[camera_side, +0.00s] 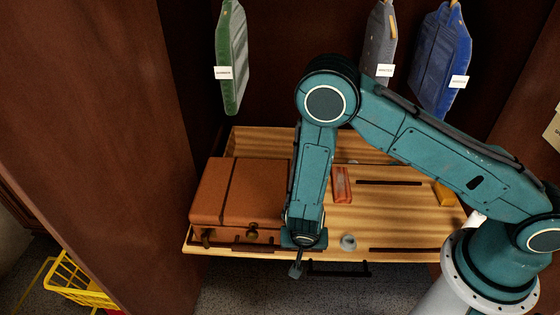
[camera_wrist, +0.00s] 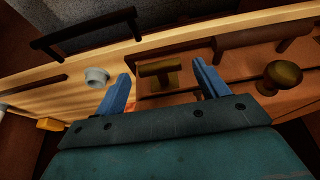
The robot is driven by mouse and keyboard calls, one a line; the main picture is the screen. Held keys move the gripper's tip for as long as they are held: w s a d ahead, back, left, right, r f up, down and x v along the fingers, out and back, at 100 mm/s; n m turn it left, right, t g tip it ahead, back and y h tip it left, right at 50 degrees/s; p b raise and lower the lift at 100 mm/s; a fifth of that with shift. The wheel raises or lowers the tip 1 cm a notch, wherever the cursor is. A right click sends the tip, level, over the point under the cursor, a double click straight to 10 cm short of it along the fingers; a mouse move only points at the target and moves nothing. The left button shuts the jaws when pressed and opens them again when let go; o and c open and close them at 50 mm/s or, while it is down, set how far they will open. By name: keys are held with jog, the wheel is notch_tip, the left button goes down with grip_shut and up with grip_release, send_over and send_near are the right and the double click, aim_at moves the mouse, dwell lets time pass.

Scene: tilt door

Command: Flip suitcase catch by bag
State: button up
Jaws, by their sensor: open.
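A brown suitcase (camera_side: 225,192) lies on the left of a wooden drawer or shelf. It shows at the right of the wrist view (camera_wrist: 240,62). A brass T-shaped catch (camera_wrist: 160,70) sits on its front face, between and beyond my open fingers in the wrist view. In the side view my arm seems to hide this catch. A round brass knob (camera_side: 252,229) is also on the suitcase front, right of my fingers in the wrist view (camera_wrist: 283,74). Another brass catch (camera_side: 206,237) is at its left end. My gripper (camera_side: 296,269) is open and empty, in front of the suitcase's right end.
A grey round knob (camera_side: 348,242) stands close right of my gripper. A dark bar handle (camera_side: 338,270) is on the drawer front. A red block (camera_side: 342,185) and a yellow block (camera_side: 445,195) lie behind. Green (camera_side: 232,60), grey (camera_side: 379,45) and blue (camera_side: 440,60) tagged bags hang above.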

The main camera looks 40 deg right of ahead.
jog(key=shift+w+d+f, duration=0.15)
jog(key=shift+f, duration=0.35)
jog(key=c, duration=1)
jog(key=shift+w+g+h, duration=0.1)
jog(key=shift+g+h, duration=0.2)
jog(key=shift+w+a+f+n+g+h, duration=0.15)
jog(key=shift+a+n+g+h, duration=0.15)
jog(key=shift+g+h, duration=0.6)
jog(key=shift+w+a+f+n+g+h, duration=0.1)
jog(key=shift+w+a+n+g+h, duration=0.15)
jog(key=shift+g+h, duration=0.7)
jog(key=shift+w+a+f+n+g+h, duration=0.15)
jog(key=shift+n+g+h, duration=0.2)
jog(key=shift+g+h, duration=0.55)
jog(key=shift+f+g+h, duration=0.1)
jog(key=shift+g+h, duration=0.15)
jog(key=shift+h, duration=0.4)
